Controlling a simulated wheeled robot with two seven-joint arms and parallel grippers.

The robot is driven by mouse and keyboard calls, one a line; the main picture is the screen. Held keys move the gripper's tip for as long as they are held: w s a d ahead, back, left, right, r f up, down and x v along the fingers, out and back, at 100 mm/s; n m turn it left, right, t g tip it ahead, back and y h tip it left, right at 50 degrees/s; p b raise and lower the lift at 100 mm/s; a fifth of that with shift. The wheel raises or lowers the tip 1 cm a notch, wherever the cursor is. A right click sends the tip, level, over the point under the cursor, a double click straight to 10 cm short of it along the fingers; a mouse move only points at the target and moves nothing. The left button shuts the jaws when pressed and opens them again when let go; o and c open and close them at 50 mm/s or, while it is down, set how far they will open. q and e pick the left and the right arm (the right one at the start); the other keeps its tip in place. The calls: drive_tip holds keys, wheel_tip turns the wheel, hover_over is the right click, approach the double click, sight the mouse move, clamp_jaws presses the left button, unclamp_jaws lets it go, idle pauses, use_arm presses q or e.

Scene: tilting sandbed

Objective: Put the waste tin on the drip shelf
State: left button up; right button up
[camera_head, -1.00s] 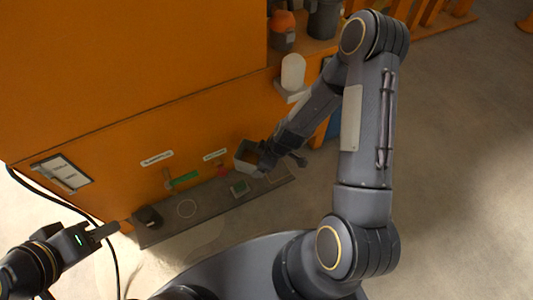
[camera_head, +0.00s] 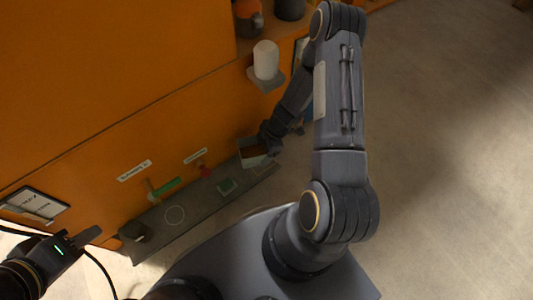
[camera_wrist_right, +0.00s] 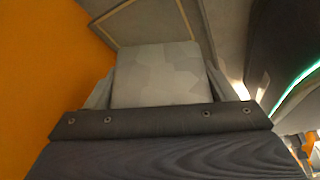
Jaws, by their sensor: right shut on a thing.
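The waste tin appears to be the square, open-topped, pale grey box (camera_head: 244,158) with brown inside. My right gripper (camera_head: 266,147) is shut on its right side. In the right wrist view the tin's mottled grey wall (camera_wrist_right: 157,75) fills the middle, between the fingers. The long grey ledge low on the orange wall, apparently the drip shelf (camera_head: 198,208), is below the tin. The tin is over its far right end; whether it touches is unclear. A pale outline on a grey surface (camera_wrist_right: 140,12) shows past the tin. My left gripper (camera_head: 90,238) is at lower left, away from the ledge.
The ledge carries a dark block (camera_head: 134,232), a ring outline (camera_head: 174,215) and a small green-marked square (camera_head: 227,187). A green-handled tool (camera_head: 165,187) is at the wall above it. A white cylinder (camera_head: 265,60) stands on a small bracket higher up. Open floor lies right.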

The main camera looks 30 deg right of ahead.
drive_tip(key=d+f, duration=0.2)
drive_tip(key=shift+w+f+b, duration=0.35)
drive_tip(key=shift+w+b, duration=0.05)
wheel_tip(320, 180, down, 3)
drive_tip(key=shift+d+f+b, duration=0.15)
drive_tip(key=shift+b, duration=0.45)
drive_tip(key=shift+f, duration=0.1)
drive_tip(key=o, duration=1.1)
drive_tip(key=shift+o, duration=0.2)
